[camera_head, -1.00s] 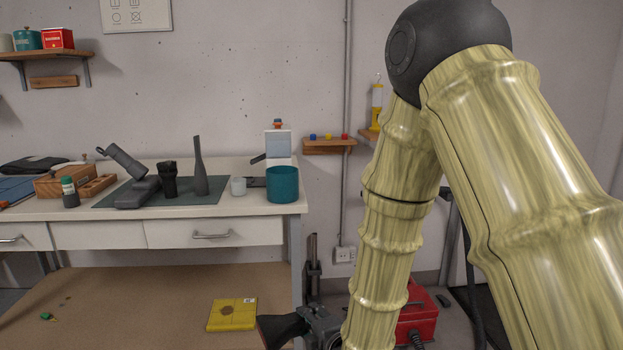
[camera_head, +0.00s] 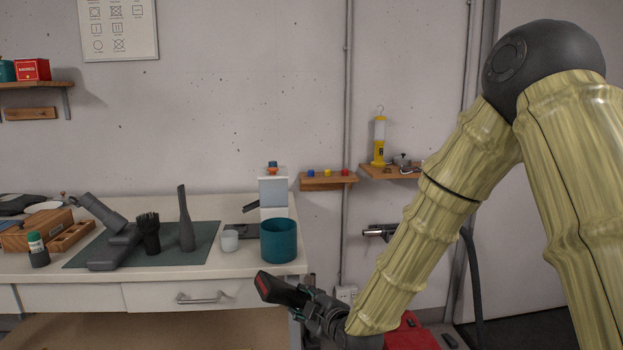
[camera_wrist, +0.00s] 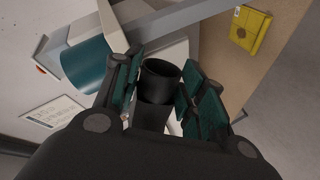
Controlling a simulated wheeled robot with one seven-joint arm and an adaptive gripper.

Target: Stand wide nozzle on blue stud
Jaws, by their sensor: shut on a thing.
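The wide nozzle (camera_head: 280,291) is dark grey with a flared end showing a reddish slot, which points left and up in the head view. My gripper (camera_head: 318,312) is shut on it and holds it tilted in the air by the bench's right front corner. In the wrist view the nozzle's round open socket (camera_wrist: 161,69) shows between the pads of my gripper (camera_wrist: 160,100). The blue stud (camera_head: 310,173) is one of the small coloured studs in a row on a little wooden shelf (camera_head: 327,184) on the wall, above and apart from my gripper.
The bench (camera_head: 215,266) holds a teal cup (camera_head: 279,240), a white cup (camera_head: 229,240), a narrow nozzle (camera_head: 186,222) and a brush nozzle (camera_head: 150,234). A second shelf (camera_head: 390,173) with a yellow lamp (camera_head: 379,141) is right of the studs. A wall pipe (camera_head: 347,100) runs close by.

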